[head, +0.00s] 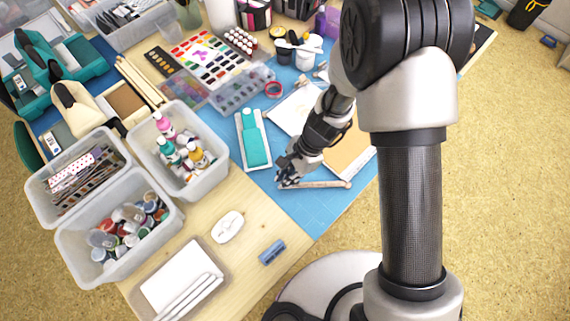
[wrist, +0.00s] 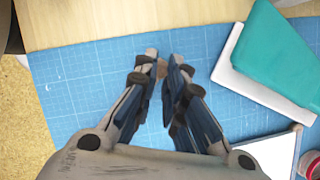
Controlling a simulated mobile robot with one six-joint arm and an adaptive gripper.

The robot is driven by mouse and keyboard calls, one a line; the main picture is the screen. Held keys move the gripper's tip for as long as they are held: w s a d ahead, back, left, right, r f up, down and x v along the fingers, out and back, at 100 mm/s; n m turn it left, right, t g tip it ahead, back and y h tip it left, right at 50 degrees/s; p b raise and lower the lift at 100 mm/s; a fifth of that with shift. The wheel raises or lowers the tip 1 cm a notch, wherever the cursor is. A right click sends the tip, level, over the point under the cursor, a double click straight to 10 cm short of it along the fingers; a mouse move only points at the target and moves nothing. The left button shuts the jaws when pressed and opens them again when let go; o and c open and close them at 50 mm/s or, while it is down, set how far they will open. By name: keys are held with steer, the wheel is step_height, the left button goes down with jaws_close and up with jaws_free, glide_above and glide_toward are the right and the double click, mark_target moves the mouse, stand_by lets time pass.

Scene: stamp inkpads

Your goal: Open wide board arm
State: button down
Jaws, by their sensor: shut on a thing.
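A wide tan board (head: 350,150) lies on the blue cutting mat, partly hidden behind my arm. A pale narrow bar (head: 322,184), which looks like the board arm, lies along the board's near side. My gripper (head: 283,178) is low over the mat at the bar's left end. In the wrist view my gripper (wrist: 162,66) has its fingertips close together with a small brownish piece (wrist: 161,70) between them. Most of the bar is hidden there beneath the fingers and palm. I cannot tell from these frames how far the arm is swung from the board.
A teal-topped tool on a white base (head: 254,140) lies left of my gripper and also shows in the wrist view (wrist: 280,45). A white sheet (head: 292,106) lies behind. A bottle bin (head: 178,180) stands left. The mat's near part (head: 310,215) is clear.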

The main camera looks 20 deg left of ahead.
steer(key=s+d+n, duration=0.2)
steer(key=s+d+n+h, duration=0.1)
steer(key=s+d+n, duration=0.1)
steer(key=s, duration=0.1)
steer(key=s+d+n+g+h, duration=0.1)
steer(key=s+n, duration=0.1)
steer(key=shift+s+d+n, duration=0.3)
steer(key=shift+d, duration=0.1)
steer(key=shift+s+d+n+h, duration=0.4)
steer(key=shift+s+d+n, duration=0.2)
steer(key=shift+d+n, duration=0.3)
steer(key=shift+d, duration=0.1)
steer(key=c, duration=2)
jaws_free()
steer(key=shift+f, duration=0.1)
steer(key=shift+c, duration=0.2)
steer(key=o, duration=0.5)
steer(key=shift+c, duration=0.2)
steer(key=v, duration=1.2)
steer(key=shift+w, duration=0.2)
